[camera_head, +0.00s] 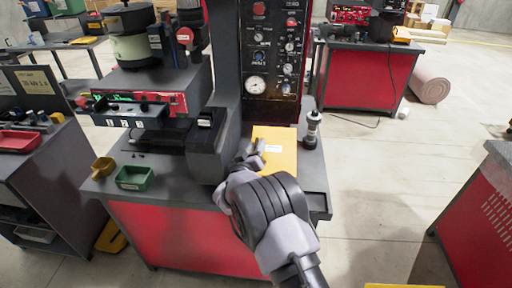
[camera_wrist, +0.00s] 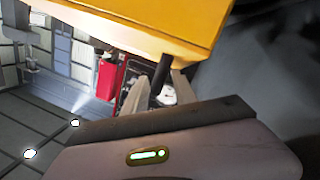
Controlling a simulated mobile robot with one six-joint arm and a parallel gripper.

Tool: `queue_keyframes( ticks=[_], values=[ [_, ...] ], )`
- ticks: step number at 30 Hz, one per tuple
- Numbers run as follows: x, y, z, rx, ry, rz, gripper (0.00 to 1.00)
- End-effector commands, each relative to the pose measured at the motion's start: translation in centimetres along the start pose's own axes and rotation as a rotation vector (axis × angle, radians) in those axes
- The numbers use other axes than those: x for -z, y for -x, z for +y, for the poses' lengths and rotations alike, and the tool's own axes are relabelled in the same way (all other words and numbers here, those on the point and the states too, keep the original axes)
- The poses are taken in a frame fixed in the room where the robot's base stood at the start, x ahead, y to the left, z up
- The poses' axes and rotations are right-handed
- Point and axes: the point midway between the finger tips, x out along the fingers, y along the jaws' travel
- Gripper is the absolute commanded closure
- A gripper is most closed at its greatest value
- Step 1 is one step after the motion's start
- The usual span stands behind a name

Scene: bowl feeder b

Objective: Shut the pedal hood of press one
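The yellow hood (camera_head: 285,150) with a white label is on the grey bench of the press, at the foot of its control column. My gripper (camera_head: 255,152) is at the left edge of this hood. In the wrist view the yellow hood (camera_wrist: 150,25) fills the top, close above the fingers. My gripper's two fingers (camera_wrist: 161,90) stand apart there, with a dark thin bar (camera_wrist: 162,72) between them. I cannot tell whether either finger touches the bar. The hood's hinge and the pedal are hidden.
The control column (camera_head: 271,60) with gauge and knobs rises behind the hood. A metal-and-black cylinder (camera_head: 312,130) stands close to its right. A green bin (camera_head: 135,178) and a yellow bin (camera_head: 103,167) are at the bench's left. Free floor lies to the right.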

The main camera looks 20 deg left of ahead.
Motion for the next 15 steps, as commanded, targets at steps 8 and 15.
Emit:
queue_keyframes(
  ticks=[8,15],
  values=[
    [0.3,2.9,0.1,0.002,0.002,0.000,0.67],
    [0.4,8.8,0.1,0.003,0.002,0.002,0.67]
  ],
)
